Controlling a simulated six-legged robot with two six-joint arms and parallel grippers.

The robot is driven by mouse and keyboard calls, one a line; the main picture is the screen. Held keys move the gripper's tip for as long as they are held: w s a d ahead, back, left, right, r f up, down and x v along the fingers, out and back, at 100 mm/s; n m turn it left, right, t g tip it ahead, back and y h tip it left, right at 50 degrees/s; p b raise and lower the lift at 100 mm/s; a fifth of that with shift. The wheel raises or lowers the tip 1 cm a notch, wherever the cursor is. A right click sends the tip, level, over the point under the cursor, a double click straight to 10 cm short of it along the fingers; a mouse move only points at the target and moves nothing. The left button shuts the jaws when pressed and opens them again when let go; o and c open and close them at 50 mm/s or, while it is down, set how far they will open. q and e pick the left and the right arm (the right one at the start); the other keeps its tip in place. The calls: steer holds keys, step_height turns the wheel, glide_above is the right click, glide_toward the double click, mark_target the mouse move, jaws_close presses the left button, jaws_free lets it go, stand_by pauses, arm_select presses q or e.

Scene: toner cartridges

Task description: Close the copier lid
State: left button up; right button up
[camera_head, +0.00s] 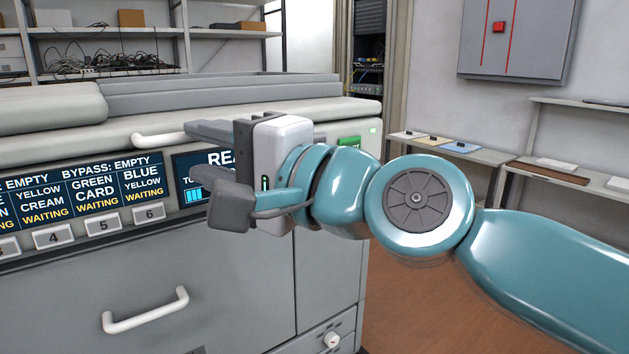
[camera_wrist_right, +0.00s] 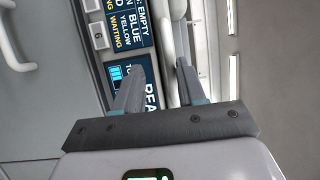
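The copier (camera_head: 230,275) fills the left and middle of the head view. Its pale grey lid (camera_head: 60,105) lies across the top, low and close to level; I cannot tell whether it is fully down. A white handle (camera_head: 160,138) sticks out at the lid's front edge. My right gripper (camera_head: 192,150) is in front of the copier, just right of the handle, with fingers apart. In the right wrist view the gripper (camera_wrist_right: 160,66) is open and empty, with a white bar (camera_wrist_right: 167,40), apparently the handle, ahead between its fingertips. My left gripper is not in view.
The copier's display (camera_head: 85,190) and numbered buttons (camera_head: 103,222) sit below the lid. A drawer handle (camera_head: 146,310) sticks out lower down. Shelves with cables (camera_head: 95,62) stand behind. Side shelves (camera_head: 450,150) and a wall cabinet (camera_head: 515,40) are at the right.

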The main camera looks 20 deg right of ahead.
steer(key=v, duration=1.5)
steer(key=shift+s, duration=0.2)
steer(key=shift+d, duration=0.1)
